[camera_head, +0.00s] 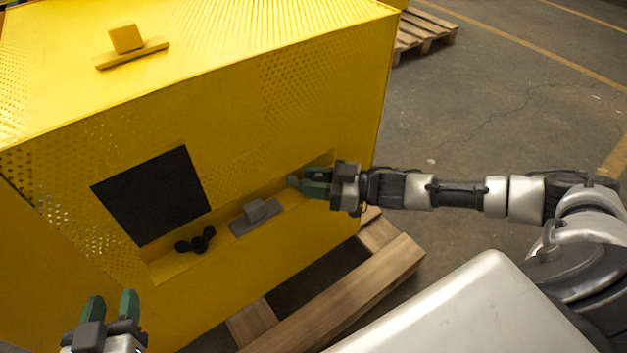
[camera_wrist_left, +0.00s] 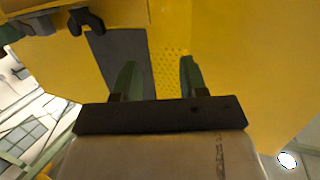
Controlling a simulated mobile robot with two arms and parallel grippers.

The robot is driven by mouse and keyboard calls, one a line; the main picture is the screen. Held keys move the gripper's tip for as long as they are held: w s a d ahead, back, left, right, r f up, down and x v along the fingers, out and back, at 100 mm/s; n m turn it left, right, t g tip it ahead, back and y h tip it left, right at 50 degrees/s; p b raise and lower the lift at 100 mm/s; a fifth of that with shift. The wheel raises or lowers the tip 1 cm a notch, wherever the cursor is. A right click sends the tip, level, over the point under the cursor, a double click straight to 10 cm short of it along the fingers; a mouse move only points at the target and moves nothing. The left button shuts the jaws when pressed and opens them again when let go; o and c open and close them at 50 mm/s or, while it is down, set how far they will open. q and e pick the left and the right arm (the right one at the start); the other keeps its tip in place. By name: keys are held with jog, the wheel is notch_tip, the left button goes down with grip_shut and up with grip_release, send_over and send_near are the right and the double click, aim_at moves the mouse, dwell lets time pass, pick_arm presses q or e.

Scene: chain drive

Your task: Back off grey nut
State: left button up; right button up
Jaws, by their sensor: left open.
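My right gripper (camera_head: 313,183) has its dark green fingers at the right end of the yellow machine's recessed ledge, pointing left. A small grey shape (camera_head: 294,182) shows at its fingertips; it may be the grey nut, but I cannot tell whether the fingers hold it. A grey block on a flat plate (camera_head: 256,211) sits mid-ledge, left of that gripper. A black wing-shaped piece (camera_head: 196,240) is further left on the ledge; it also shows at the top of the left wrist view (camera_wrist_left: 87,20). My left gripper (camera_head: 110,307) is open and empty, low at the left.
The yellow machine (camera_head: 300,120) fills the left and middle. Its front has a square black panel (camera_head: 150,195). A yellow block with a plate (camera_head: 130,44) lies on top. A wooden pallet (camera_head: 340,295) shows below the machine, another pallet (camera_head: 422,32) behind. Floor at right is clear.

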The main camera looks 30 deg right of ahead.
jog(key=c, duration=0.3)
jog(key=shift+w+r+n+g+y, duration=0.1)
jog(key=shift+n+g+y, duration=0.2)
jog(key=shift+n+g, duration=0.15)
jog(key=shift+c, duration=0.2)
jog(key=n+g+y, duration=0.1)
jog(key=g, duration=0.1)
jog(key=n+g+y, duration=0.1)
jog(key=shift+w+d+n+g+p, duration=0.15)
jog(key=shift+w+n+g+p, duration=0.1)
jog(key=shift+g+p, duration=0.15)
pick_arm(q)
jog(key=shift+s+a+f+g+y, duration=0.2)
jog(key=shift+s+f+g, duration=0.1)
jog(key=shift+f+g, duration=0.3)
jog(key=shift+s+a+f+g+y, duration=0.1)
jog(key=shift+s+f+g+y, duration=0.15)
jog(key=shift+f+g, duration=0.3)
pick_arm(e)
jog(key=shift+n+g, duration=0.6)
jog(key=shift+g, duration=0.25)
jog(key=o, duration=0.7)
jog(key=shift+c, duration=0.2)
jog(key=shift+s+d, duration=0.1)
